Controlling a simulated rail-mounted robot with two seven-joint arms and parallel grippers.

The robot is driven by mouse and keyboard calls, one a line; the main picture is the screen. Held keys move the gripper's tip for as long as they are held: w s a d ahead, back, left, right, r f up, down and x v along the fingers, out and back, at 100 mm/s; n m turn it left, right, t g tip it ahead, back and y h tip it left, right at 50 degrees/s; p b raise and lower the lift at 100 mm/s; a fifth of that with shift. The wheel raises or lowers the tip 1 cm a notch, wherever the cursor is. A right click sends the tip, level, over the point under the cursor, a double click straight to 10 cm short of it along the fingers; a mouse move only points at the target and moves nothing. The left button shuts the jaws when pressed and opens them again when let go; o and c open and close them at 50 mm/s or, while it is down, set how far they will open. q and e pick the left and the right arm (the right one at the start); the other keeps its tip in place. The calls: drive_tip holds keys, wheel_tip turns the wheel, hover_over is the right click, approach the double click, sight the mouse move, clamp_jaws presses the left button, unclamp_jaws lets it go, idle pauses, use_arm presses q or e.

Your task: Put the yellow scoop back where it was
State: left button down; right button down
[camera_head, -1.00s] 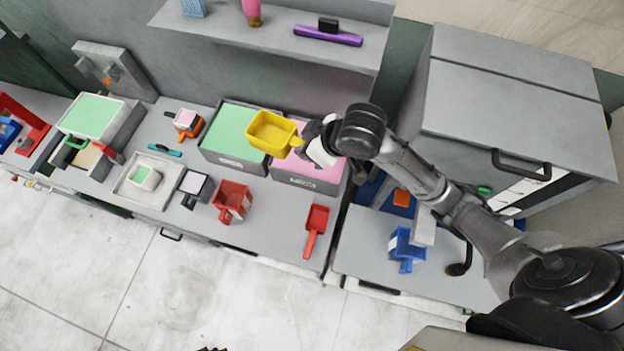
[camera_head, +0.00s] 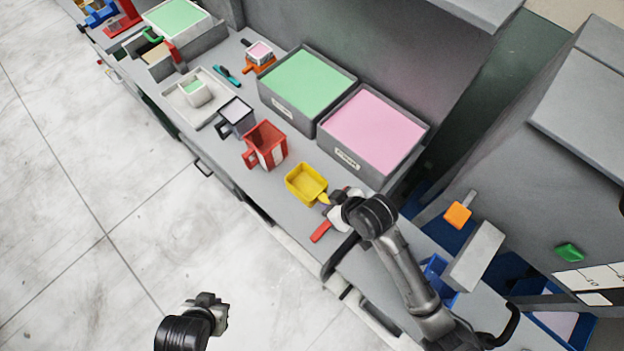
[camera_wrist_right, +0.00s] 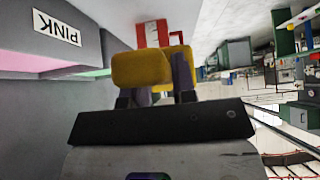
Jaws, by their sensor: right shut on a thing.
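The yellow scoop (camera_head: 305,184) is over the counter strip in front of the pink bin. It also shows in the wrist view (camera_wrist_right: 141,68). My right gripper (camera_head: 332,198) is shut on its handle. I cannot tell whether the scoop touches the counter. A red scoop's handle (camera_head: 321,232) sticks out just below my right gripper; the rest of it is hidden. My left gripper (camera_head: 208,308) is over the floor, away from the counter, and its fingers are too small to read.
The pink bin (camera_head: 345,160) and green bin (camera_head: 290,102) stand behind the scoop. A red jug (camera_head: 267,146), a grey jug (camera_head: 238,117) and a light tray (camera_head: 189,107) stand to the left. A blue container (camera_head: 436,271) and grey machine (camera_head: 560,150) are at right.

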drive_tip(key=shift+w+d+f+b, duration=0.15)
drive_tip(key=shift+w+f, duration=1.7)
drive_tip(key=shift+w+d+f+b, duration=0.1)
drive_tip(key=shift+w+d+f, duration=0.05)
drive_tip(key=shift+w+f, duration=1.75)
drive_tip(key=shift+w+d+f+b, duration=0.15)
drive_tip(key=shift+w+f, duration=1.65)
drive_tip(key=shift+w, duration=0.05)
drive_tip(key=shift+f, duration=0.6)
drive_tip(key=c, duration=0.9)
unclamp_jaws()
drive_tip(key=shift+c, duration=0.2)
